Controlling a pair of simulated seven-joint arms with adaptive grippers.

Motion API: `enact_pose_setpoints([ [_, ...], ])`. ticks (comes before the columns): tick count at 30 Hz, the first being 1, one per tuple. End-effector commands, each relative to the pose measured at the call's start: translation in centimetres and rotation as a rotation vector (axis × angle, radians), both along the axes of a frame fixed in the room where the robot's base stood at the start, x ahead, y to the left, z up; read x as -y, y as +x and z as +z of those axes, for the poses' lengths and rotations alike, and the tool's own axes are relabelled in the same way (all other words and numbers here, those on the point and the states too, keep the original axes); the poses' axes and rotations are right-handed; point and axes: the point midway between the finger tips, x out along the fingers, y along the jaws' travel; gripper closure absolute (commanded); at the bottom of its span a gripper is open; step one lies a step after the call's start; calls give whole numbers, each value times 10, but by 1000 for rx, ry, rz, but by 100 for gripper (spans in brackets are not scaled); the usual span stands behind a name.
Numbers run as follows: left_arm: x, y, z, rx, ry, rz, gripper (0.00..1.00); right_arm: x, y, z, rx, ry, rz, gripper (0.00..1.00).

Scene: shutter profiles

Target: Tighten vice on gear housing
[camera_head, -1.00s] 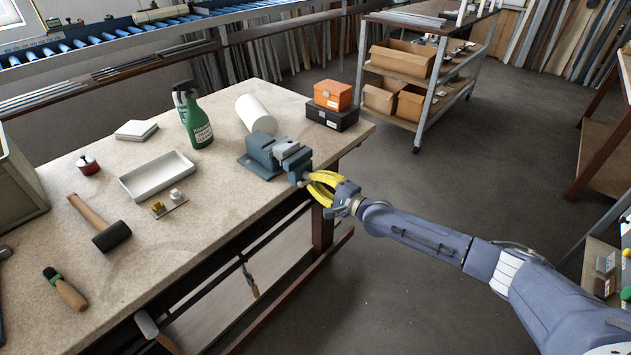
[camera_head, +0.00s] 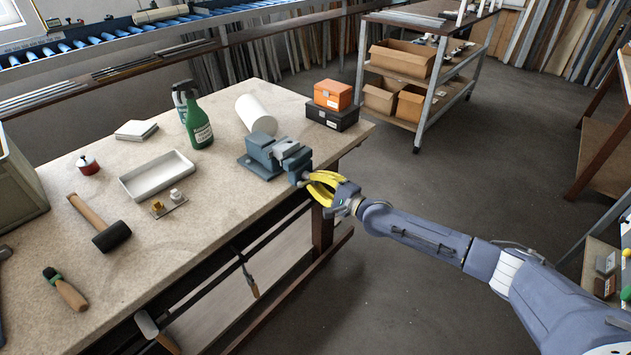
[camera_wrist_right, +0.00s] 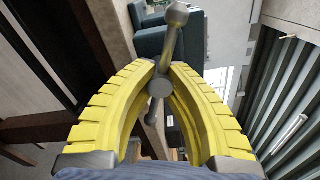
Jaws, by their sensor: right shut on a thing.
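The blue-grey vice (camera_head: 272,156) stands at the bench's front right edge, with a light grey part (camera_head: 286,149) between its jaws, probably the gear housing. My right gripper (camera_head: 309,180), with yellow fingers, is at the vice's front, at its screw end. In the right wrist view, the fingers (camera_wrist_right: 161,72) are shut on the vice handle (camera_wrist_right: 160,87), around the screw's round end. The handle's bar stands near upright there, tilted a little, with a ball at its upper end. The fingers hide part of the bar. My left gripper is not in view.
On the workbench (camera_head: 230,180) are a mallet (camera_head: 112,237), a white tray (camera_head: 157,176), a green spray bottle (camera_head: 197,122), a white roll (camera_head: 256,114) and an orange box (camera_head: 332,95) on a black case. A trolley with cardboard boxes (camera_head: 402,60) stands behind. The floor right of the bench is clear.

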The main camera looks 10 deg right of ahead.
Motion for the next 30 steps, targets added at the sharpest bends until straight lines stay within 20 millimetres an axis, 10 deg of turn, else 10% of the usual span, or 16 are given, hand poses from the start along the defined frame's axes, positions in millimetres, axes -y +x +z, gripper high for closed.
enact_pose_setpoints([
  [9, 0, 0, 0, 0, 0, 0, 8, -4, -5, -6, -8, -5, 8, 100],
  [19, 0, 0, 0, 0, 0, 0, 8, -2, -2, -3, -4, -2, 4, 53],
  [30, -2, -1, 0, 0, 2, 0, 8, 5, -7, -2, -2, -2, 1, 53],
])
